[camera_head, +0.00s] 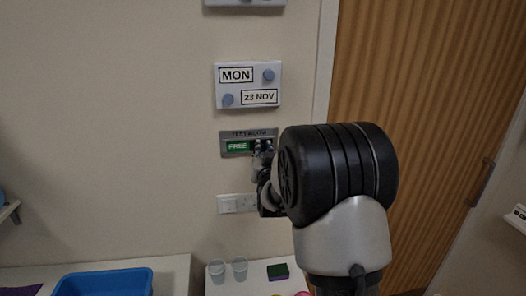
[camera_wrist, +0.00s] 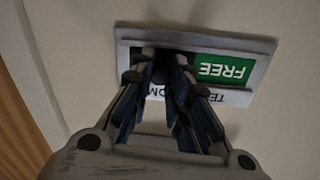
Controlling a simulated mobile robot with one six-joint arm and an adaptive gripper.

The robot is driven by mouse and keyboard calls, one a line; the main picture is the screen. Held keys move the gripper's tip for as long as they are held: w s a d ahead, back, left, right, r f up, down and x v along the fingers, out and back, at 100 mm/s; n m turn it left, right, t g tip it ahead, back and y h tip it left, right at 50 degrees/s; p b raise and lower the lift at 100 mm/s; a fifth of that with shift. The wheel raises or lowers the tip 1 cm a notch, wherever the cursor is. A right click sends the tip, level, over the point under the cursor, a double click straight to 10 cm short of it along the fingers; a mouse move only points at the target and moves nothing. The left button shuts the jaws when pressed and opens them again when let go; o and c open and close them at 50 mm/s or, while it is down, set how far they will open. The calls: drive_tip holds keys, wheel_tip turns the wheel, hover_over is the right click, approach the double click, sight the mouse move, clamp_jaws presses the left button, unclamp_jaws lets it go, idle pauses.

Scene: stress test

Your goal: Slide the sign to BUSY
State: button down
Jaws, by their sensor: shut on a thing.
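The sliding sign (camera_head: 232,153) is a grey plate on the wall, and its window shows a green FREE panel (camera_head: 237,146). In the wrist view the sign (camera_wrist: 268,46) appears upside down, with the green FREE panel (camera_wrist: 226,68) to the right of my fingers. My gripper (camera_head: 262,146) is at the right part of the sign. In the wrist view my gripper (camera_wrist: 163,62) is shut on a small dark knob (camera_wrist: 162,70), mostly hidden between the fingertips. My arm covers part of the wall to the right of the sign.
A calendar board (camera_head: 248,86) reading MON and 23 NOV hangs above the sign. A white wall switch (camera_head: 236,203) is below it. A wooden door (camera_head: 415,110) is on the right.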

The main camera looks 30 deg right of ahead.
drive_tip(key=a+b, duration=0.1)
drive_tip(key=a, duration=0.1)
drive_tip(key=w+a+b, duration=0.1)
drive_tip(key=a, duration=0.2)
drive_tip(key=w+a+b, duration=0.1)
drive_tip(key=a, duration=0.1)
drive_tip(key=shift+w+a, duration=0.1)
drive_tip(key=shift+a, duration=0.15)
drive_tip(key=shift+d, duration=0.1)
drive_tip(key=c, duration=1.5)
unclamp_jaws()
drive_tip(key=v, duration=1.2)
